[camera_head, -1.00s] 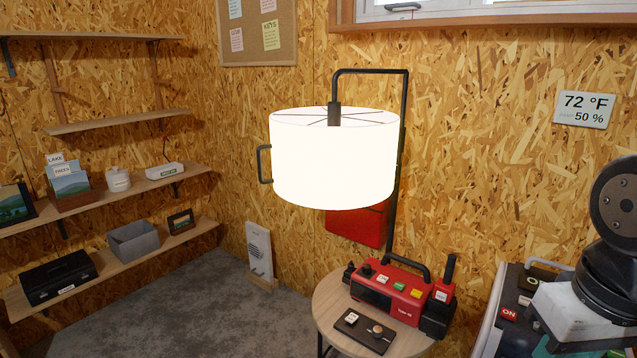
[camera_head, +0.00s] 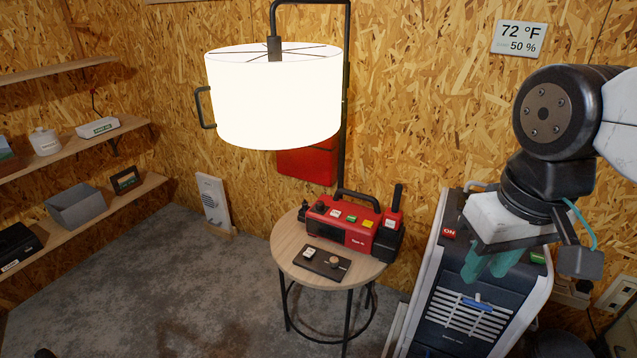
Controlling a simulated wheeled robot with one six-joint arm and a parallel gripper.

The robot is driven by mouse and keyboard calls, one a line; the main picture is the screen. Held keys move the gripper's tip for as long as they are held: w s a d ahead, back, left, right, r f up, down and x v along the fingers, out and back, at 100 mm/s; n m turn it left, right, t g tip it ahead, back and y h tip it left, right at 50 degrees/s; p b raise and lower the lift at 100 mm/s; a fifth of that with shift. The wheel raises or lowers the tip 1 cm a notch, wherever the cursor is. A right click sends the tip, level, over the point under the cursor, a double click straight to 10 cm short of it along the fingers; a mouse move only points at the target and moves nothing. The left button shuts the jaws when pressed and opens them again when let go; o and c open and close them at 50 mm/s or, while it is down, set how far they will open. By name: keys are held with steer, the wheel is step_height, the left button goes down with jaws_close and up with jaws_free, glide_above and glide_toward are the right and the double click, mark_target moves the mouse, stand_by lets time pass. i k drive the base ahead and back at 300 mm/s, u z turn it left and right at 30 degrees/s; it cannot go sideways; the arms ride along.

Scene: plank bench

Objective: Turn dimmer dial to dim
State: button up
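The dimmer dial (camera_head: 333,262) is a small round tan knob on a flat black panel (camera_head: 321,265). The panel lies on the front part of a round wooden side table (camera_head: 292,244), and a small white switch (camera_head: 309,253) sits left of the dial. The lamp (camera_head: 275,105) above the table glows bright white. My gripper (camera_head: 488,264), with teal fingers, is at the right, well apart from the dial, and points down in front of the dark appliance. Its fingers are partly hidden, and I cannot tell how far apart they are. I see nothing held in it.
A red device (camera_head: 350,225) with a black handle stands just behind the panel. A dark appliance with a vent grille (camera_head: 470,315) stands right of the table. The lamp's black pole (camera_head: 346,130) rises behind the table. Grey carpet (camera_head: 190,290) is clear at the left front.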

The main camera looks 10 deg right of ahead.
mark_target(333, 261)
steer(key=z, duration=0.45)
steer(key=k, duration=1.05)
steer(key=u, duration=0.55)
steer(key=i, duration=1.45)
steer(key=z, duration=0.2)
